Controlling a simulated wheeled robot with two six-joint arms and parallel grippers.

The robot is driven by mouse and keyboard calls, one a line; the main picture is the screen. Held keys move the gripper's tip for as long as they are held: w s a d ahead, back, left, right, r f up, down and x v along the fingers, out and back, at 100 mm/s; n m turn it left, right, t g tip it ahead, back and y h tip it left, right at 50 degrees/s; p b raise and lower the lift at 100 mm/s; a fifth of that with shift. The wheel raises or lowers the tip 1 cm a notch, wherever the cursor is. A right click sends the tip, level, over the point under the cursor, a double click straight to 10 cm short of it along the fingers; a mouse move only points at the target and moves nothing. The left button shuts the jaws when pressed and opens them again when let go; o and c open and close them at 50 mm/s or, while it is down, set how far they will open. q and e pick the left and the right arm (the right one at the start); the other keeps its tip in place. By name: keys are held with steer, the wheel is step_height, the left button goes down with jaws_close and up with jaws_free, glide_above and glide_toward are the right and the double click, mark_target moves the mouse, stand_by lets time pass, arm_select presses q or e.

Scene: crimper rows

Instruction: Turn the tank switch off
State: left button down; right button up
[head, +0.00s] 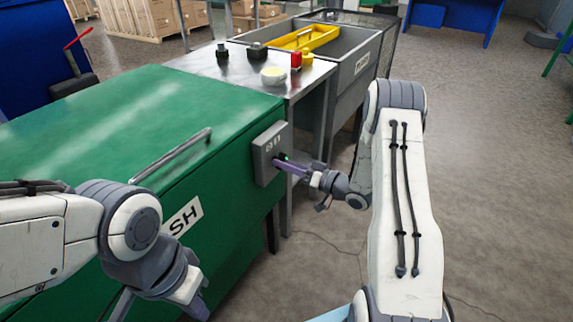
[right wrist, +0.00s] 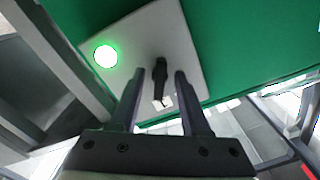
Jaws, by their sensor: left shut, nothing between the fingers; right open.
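The tank switch is a grey box (head: 264,156) on the end of the green tank (head: 130,110). In the right wrist view its plate (right wrist: 135,40) carries a lit green lamp (right wrist: 105,56) and a black switch handle (right wrist: 160,68). My right gripper (head: 282,163) is at the front of the box. In the right wrist view my right gripper (right wrist: 160,72) is open, with one finger on each side of the handle; I cannot tell whether either touches it. My left gripper (head: 196,300) is shut and empty, low beside the tank's front.
A bent metal handle (head: 175,153) rises from the tank lid. Behind the tank, a steel table (head: 228,78) holds several small items, including a red one (head: 296,62). A grey sink (head: 365,58) with a yellow tray (head: 308,38) stands beyond.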

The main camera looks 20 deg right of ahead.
jaws_close()
steer(key=shift+d+n, duration=0.1)
steer(key=shift+n, duration=0.3)
steer(key=n+b, duration=0.4)
steer(key=n, duration=0.7)
steer(key=shift+w+d, duration=0.1)
stand_by(0.3)
jaws_free()
